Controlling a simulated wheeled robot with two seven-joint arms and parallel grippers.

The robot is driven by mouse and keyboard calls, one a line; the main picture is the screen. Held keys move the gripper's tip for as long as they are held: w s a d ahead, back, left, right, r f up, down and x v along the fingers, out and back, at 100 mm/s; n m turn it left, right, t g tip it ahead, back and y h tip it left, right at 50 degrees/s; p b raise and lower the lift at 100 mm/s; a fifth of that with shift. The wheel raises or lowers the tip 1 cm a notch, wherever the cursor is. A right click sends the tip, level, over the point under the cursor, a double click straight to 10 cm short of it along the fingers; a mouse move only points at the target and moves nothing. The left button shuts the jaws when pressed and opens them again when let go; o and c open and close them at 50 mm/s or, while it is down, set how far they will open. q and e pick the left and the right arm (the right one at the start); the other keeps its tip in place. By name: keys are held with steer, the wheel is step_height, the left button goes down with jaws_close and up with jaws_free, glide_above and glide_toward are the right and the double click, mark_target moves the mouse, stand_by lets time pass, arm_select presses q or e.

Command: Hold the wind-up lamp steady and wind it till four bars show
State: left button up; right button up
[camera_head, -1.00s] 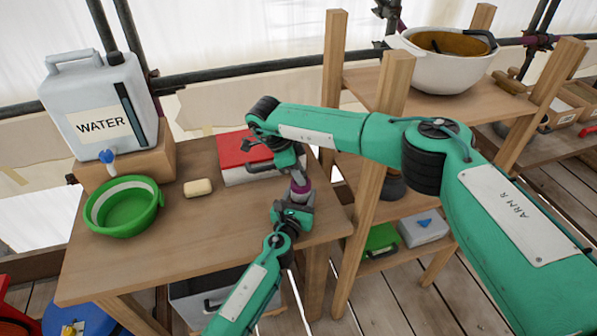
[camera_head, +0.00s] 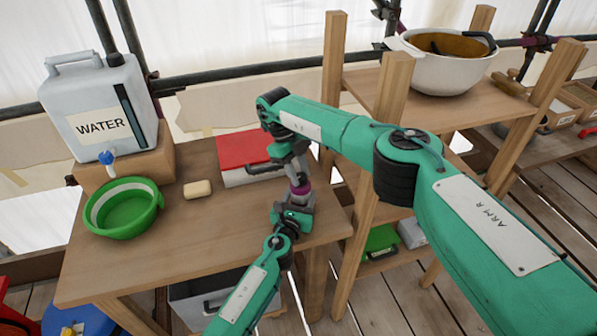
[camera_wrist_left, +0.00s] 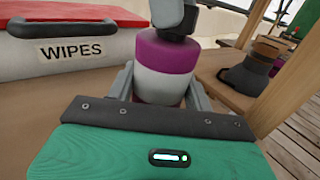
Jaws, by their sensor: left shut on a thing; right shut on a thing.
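The wind-up lamp is the small upright purple and white cylinder (camera_head: 301,190) near the right edge of the wooden table. In the left wrist view its purple and white body (camera_wrist_left: 165,65) fills the space between my fingers. My left gripper (camera_head: 297,203) is shut around the lamp's body from the front. My right gripper (camera_head: 298,176) reaches down from above and is shut at the lamp's top. The part it grips is hidden by its fingers, and I cannot see any charge bars on the lamp.
A red-lidded wipes box (camera_head: 243,150) stands close behind the lamp. A soap bar (camera_head: 197,189), green bowl (camera_head: 124,222) and water container (camera_head: 99,108) are to the left. A shelf post (camera_head: 372,200) rises close on the right. The table front is clear.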

mark_target(299, 175)
steer(key=shift+m, duration=0.3)
steer(key=o, duration=1)
step_height(299, 175, up, 10)
steer(key=shift+r, duration=0.1)
